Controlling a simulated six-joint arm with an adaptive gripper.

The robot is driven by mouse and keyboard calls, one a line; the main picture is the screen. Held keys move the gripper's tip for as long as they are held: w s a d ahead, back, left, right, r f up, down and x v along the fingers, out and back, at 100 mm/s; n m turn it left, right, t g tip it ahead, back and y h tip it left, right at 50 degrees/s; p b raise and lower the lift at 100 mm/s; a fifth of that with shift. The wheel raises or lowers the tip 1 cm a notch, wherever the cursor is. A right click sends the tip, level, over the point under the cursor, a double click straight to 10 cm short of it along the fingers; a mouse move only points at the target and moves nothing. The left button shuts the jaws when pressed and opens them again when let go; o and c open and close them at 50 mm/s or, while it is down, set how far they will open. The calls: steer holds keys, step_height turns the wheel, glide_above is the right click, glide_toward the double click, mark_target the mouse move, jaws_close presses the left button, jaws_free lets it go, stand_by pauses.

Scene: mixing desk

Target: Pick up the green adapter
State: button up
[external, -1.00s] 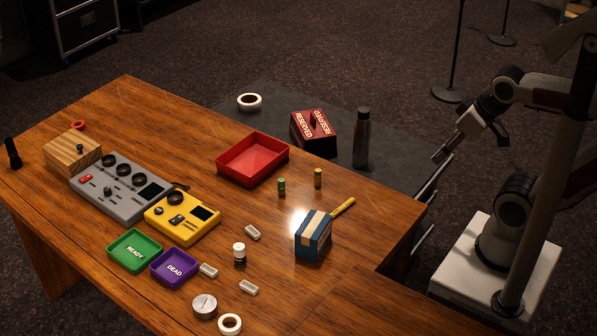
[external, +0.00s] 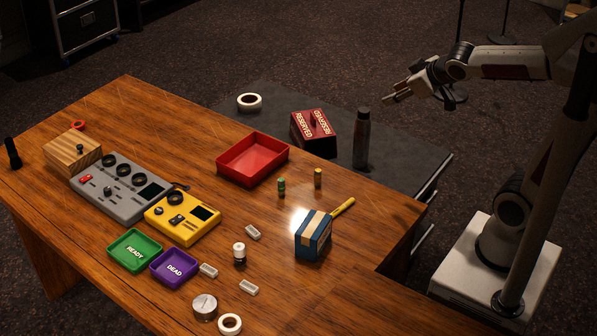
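A small green cylinder with a dark band (external: 281,186), which looks like the green adapter, stands upright on the wooden desk, right of the red tray. A similar yellow-olive cylinder (external: 318,178) stands upright just to its right. My gripper (external: 387,99) is raised in the air at the upper right, beyond the dark bottle in the picture and well apart from both cylinders. Nothing shows in it. Its fingers are too small to tell whether they are open or shut.
The red tray (external: 231,174), the red RESERVED block (external: 314,130) and the tall dark bottle (external: 362,139) stand around the cylinders. A blue box (external: 314,240) with a yellow handle (external: 342,208) is in front. Green READY (external: 122,237) and purple DEAD (external: 162,278) trays lie at left.

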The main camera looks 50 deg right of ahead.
steer(key=w+d+n+t+y, duration=0.1)
steer(key=w+n+t, duration=0.2)
steer(key=w, duration=1.2)
steer(key=w+a+f+n+y, duration=0.3)
steer(key=w+f+y, duration=0.15)
steer(key=w, duration=0.65)
steer(key=n+g+y, duration=0.6)
steer(key=y, duration=0.3)
glide_toward(281, 187)
steer(key=shift+w+f, duration=0.15)
steer(key=shift+w, duration=1.1)
steer(key=shift+s+a+f+y, duration=0.15)
steer(key=shift+s+f+y, duration=0.1)
steer(key=shift+y, duration=0.1)
steer(key=shift+w+a+f+g, duration=0.15)
steer(key=shift+w+a+f, duration=0.1)
steer(key=shift+a, duration=0.3)
steer(key=shift+w+a+f+g, duration=0.15)
steer(key=shift+w+a+f, duration=0.1)
steer(key=shift+a, duration=0.3)
